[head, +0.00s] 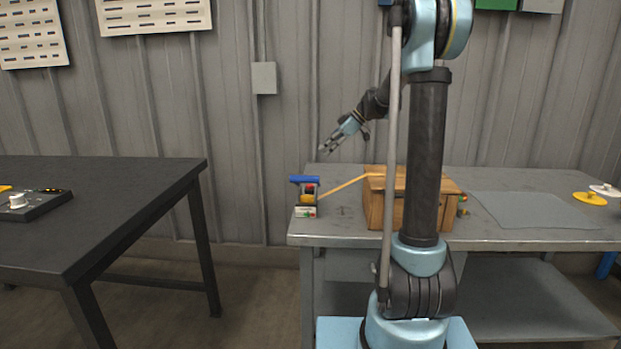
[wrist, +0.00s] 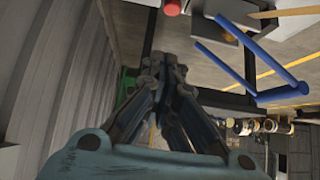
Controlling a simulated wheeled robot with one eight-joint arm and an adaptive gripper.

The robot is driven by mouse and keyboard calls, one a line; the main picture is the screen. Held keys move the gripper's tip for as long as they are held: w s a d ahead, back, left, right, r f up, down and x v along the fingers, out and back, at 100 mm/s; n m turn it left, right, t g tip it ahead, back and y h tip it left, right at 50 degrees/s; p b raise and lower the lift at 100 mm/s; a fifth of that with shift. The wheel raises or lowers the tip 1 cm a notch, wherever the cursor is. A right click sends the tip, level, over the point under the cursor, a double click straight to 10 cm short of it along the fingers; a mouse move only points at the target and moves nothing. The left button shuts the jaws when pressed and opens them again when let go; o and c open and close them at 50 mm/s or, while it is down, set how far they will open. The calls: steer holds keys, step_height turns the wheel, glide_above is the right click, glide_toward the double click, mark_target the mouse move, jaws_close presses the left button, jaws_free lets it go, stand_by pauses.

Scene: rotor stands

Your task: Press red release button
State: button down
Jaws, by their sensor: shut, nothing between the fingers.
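My gripper (head: 325,150) is shut and empty, in the air above and to the right of a small device (head: 305,211) on the grey workbench. The device has a blue bar (head: 303,180) on top, red and yellow parts below it and a pale base. In the wrist view, my gripper's fingertips (wrist: 165,60) are together in the middle. A round red button (wrist: 172,7) shows at the top edge, beyond and apart from the fingertips. A blue frame (wrist: 225,65) is to its right. In the head view I cannot tell which red part is the button.
A wooden box (head: 374,205) stands right of the device, with a yellow-orange rod (head: 342,187) slanting between them. The grey workbench (head: 480,238) also holds a grey mat (head: 535,210) and yellow and white discs. A dark table (head: 110,215) stands left, across a gap.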

steer(key=shift+d, duration=0.1)
glide_above(310, 187)
steer(key=w, duration=0.2)
steer(key=f, duration=0.7)
steer(key=shift+w, duration=0.2)
step_height(310, 187, down, 2)
steer(key=shift+f, duration=1.15)
steer(key=shift+s, duration=0.1)
